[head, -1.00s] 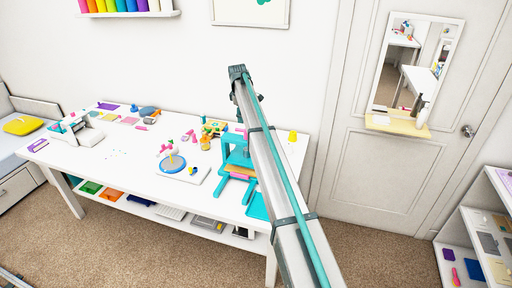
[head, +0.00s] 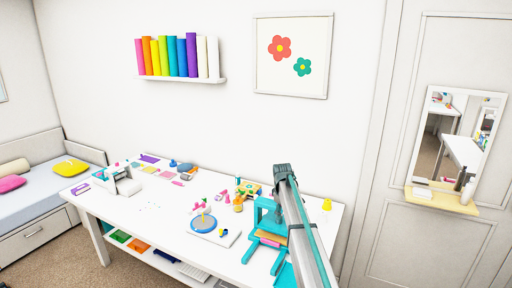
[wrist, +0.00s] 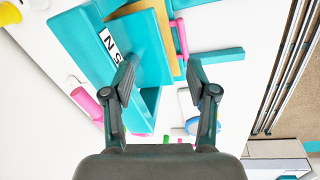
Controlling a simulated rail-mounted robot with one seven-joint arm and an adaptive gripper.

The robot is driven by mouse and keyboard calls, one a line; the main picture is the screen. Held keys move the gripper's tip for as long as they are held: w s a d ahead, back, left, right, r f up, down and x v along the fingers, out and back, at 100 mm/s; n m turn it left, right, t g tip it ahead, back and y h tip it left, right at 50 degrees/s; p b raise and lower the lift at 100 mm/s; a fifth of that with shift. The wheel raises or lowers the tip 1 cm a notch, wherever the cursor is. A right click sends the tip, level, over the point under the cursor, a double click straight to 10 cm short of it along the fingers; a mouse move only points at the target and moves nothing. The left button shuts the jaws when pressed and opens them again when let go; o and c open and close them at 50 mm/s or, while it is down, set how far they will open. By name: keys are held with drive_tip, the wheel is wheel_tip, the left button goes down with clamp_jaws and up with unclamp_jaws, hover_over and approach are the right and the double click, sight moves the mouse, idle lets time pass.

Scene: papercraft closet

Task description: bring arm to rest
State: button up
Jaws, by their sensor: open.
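My arm reaches up from the bottom right of the head view, over the right end of the white table (head: 150,215). My gripper (wrist: 163,85) shows in the wrist view with its two dark fingers apart and nothing between them. Below the fingers is a teal press-like stand (wrist: 88,48) with a white label. In the head view the teal stand (head: 262,240) is on the table, partly hidden by my arm. The fingertips are not clearly seen in the head view.
A blue round turntable (head: 203,223), a white machine (head: 122,180) and small craft pieces lie on the table. A yellow piece (head: 327,205) stands right of my arm. A mirror (head: 458,142) with a small shelf (head: 440,199) hangs on the door. A bed (head: 35,200) is at left.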

drive_tip(key=s+f+m, duration=0.1)
drive_tip(key=s+f, duration=0.3)
drive_tip(key=s, duration=0.3)
drive_tip(key=s+d+f+m, duration=0.1)
drive_tip(key=s+f+m, duration=0.1)
drive_tip(key=s+f, duration=0.3)
drive_tip(key=s+d+f+m, duration=0.1)
drive_tip(key=s+f, duration=0.4)
drive_tip(key=s, duration=0.4)
drive_tip(key=shift+s+g, duration=0.35)
drive_tip(key=shift+g, duration=0.05)
drive_tip(key=s+d+f+m, duration=0.1)
drive_tip(key=s+f+m, duration=0.25)
drive_tip(key=s, duration=0.85)
drive_tip(key=s+f+m, duration=0.2)
drive_tip(key=s+f, duration=0.2)
drive_tip(key=s, duration=0.9)
drive_tip(key=s+f+g+b, duration=0.7)
drive_tip(key=s+f, duration=1.8)
drive_tip(key=s, duration=0.2)
drive_tip(key=shift+s+f+g+y, duration=0.3)
drive_tip(key=shift+s+f+y, duration=0.05)
drive_tip(key=shift+s+y, duration=0.05)
drive_tip(key=shift+w, duration=0.1)
drive_tip(key=shift+c, duration=0.5)
